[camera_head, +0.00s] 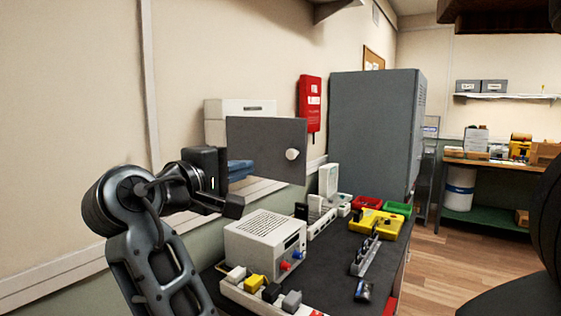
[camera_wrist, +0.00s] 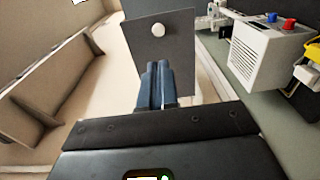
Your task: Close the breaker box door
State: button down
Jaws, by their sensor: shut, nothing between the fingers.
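The breaker box (camera_head: 240,106) is a pale box on the left wall, mostly hidden behind its door. The grey flat door (camera_head: 262,138) stands open, swung out from the box, with a round white knob (camera_head: 292,154). The door (camera_wrist: 180,60) and knob (camera_wrist: 157,31) also show in the wrist view. My gripper (camera_head: 250,166) has blue fingers, shut together and empty, at the door's lower left part in the head view. In the wrist view my gripper (camera_wrist: 156,68) points at the door below the knob. I cannot tell whether the fingertips touch the door.
A dark workbench (camera_head: 335,262) below holds a white power supply (camera_head: 262,240), a yellow device (camera_head: 376,224) and red and green trays. A tall grey cabinet (camera_head: 370,130) stands behind it. A red box (camera_head: 310,103) hangs on the wall beyond the door.

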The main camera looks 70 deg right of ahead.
aim_at(290, 154)
jog(key=s+d, duration=0.1)
jog(key=d, duration=0.3)
jog(key=s+d+p, duration=0.1)
jog(key=d, duration=0.4)
jog(key=s+d+p, duration=0.1)
jog(key=d, duration=0.3)
jog(key=shift+d, duration=0.35)
jog(key=shift+d, duration=0.1)
